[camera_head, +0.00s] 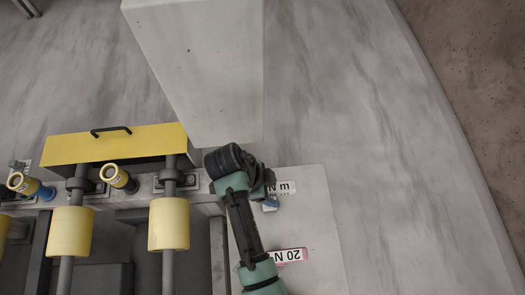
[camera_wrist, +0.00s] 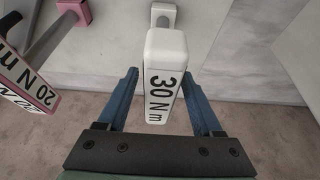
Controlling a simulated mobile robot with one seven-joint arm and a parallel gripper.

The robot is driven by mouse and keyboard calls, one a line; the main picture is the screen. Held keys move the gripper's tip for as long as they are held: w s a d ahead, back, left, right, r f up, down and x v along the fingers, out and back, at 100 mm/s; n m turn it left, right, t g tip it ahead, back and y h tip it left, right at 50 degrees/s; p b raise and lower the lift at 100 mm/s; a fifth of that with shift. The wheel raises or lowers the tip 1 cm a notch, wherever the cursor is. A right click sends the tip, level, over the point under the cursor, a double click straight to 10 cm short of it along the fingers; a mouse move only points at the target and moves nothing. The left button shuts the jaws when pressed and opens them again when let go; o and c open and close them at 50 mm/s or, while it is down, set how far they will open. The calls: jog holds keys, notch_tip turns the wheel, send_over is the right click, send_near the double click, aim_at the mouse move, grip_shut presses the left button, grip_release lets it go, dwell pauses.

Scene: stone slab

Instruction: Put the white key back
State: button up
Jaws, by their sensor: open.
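The white key (camera_wrist: 164,75), labelled "30 N m", lies between the two blue fingers of my gripper (camera_wrist: 160,72) in the wrist view. The fingers stand apart on either side of its handle, with a gap visible at each side. A small white block (camera_wrist: 163,14) sits on the pale surface beyond the handle; the handle hides what lies between them. In the head view the white key's label (camera_head: 283,187) shows partly behind my wrist, and one blue fingertip (camera_head: 271,206) shows beside it.
A pink key (camera_wrist: 38,85) labelled "20 N m" is at the left of the wrist view; its label (camera_head: 288,255) shows in the head view. A tall pale block (camera_head: 200,70), a yellow cover (camera_head: 115,145) and yellow rollers (camera_head: 169,224) stand nearby. Open floor lies right.

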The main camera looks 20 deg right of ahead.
jog(key=v, duration=0.9)
jog(key=shift+a+r+p, duration=0.15)
jog(key=shift+r+p, duration=0.2)
